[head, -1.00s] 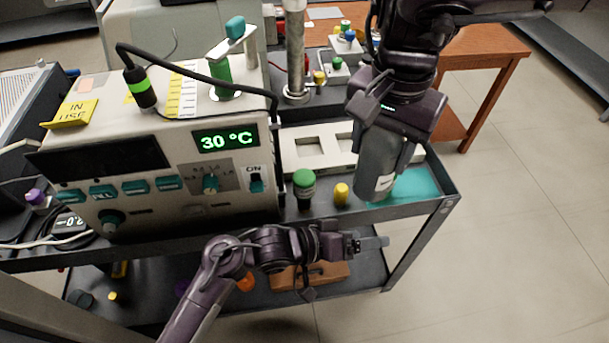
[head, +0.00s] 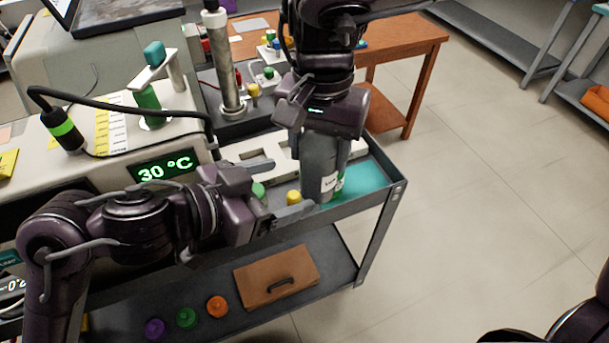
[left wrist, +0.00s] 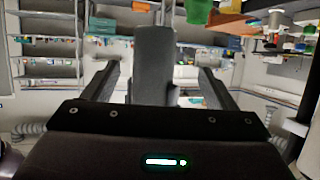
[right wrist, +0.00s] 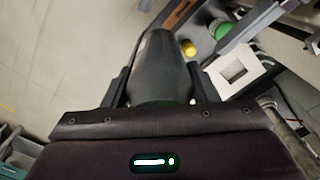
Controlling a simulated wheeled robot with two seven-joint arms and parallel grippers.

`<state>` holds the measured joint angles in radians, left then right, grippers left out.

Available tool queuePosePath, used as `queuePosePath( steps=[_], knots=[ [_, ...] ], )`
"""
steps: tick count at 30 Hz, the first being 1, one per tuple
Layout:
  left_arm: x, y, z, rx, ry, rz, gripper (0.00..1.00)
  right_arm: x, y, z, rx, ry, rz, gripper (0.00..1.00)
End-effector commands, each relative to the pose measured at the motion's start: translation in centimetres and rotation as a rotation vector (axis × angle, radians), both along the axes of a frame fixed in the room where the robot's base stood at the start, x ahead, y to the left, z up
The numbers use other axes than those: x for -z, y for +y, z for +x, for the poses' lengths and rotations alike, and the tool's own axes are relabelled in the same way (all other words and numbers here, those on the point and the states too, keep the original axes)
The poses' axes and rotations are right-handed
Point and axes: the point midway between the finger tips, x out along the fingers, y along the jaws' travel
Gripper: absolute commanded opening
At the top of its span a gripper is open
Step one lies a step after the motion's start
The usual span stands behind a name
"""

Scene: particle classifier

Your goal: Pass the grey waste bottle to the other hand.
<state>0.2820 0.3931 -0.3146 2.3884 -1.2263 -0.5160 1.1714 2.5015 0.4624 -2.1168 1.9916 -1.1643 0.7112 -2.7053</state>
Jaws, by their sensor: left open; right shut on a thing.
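The grey waste bottle (head: 318,160) hangs roughly upright in my right gripper (head: 322,133), near the front edge of the cart's top. The right gripper is shut on it from above. The bottle also fills the middle of the right wrist view (right wrist: 158,65). My left gripper (head: 268,190) is open and empty, just left of the bottle, with its fingers pointing towards it. In the left wrist view the bottle (left wrist: 153,65) shows ahead between the spread fingers, and they do not visibly grip it. The bottle's top is hidden by the right gripper.
A yellow-capped vial (head: 293,197) and a green-capped one (head: 258,190) stand close to the left gripper. A teal mat (head: 368,183) lies on the cart's right end. The heater box (head: 165,168) stands left. A brown case (head: 276,278) lies on the lower shelf. Open floor lies right.

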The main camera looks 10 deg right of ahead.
Motion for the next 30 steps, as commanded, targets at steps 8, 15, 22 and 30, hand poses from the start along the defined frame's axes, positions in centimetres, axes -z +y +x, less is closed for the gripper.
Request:
queuePosePath(
  steps=[8, 15, 22, 30],
  knots=[
    [1.9, -4.3, 1.9, 0.003, 0.004, -0.002, 0.79, 0.0, 0.0, 0.0, 0.000, -0.001, 0.001, 0.27],
    [2.7, -5.9, 2.8, 0.001, 0.002, 0.000, 0.79, 0.0, 0.0, 0.0, 0.000, -0.001, 0.001, 0.27],
    [2.8, -6.1, 2.9, 0.001, 0.000, 0.002, 0.79, 0.0, 0.0, 0.0, 0.000, -0.001, 0.001, 0.27],
    [2.8, -6.1, 2.9, 0.000, 0.001, 0.002, 0.54, 0.0, 0.0, 0.0, 0.000, 0.000, 0.000, 0.27]
  ],
)
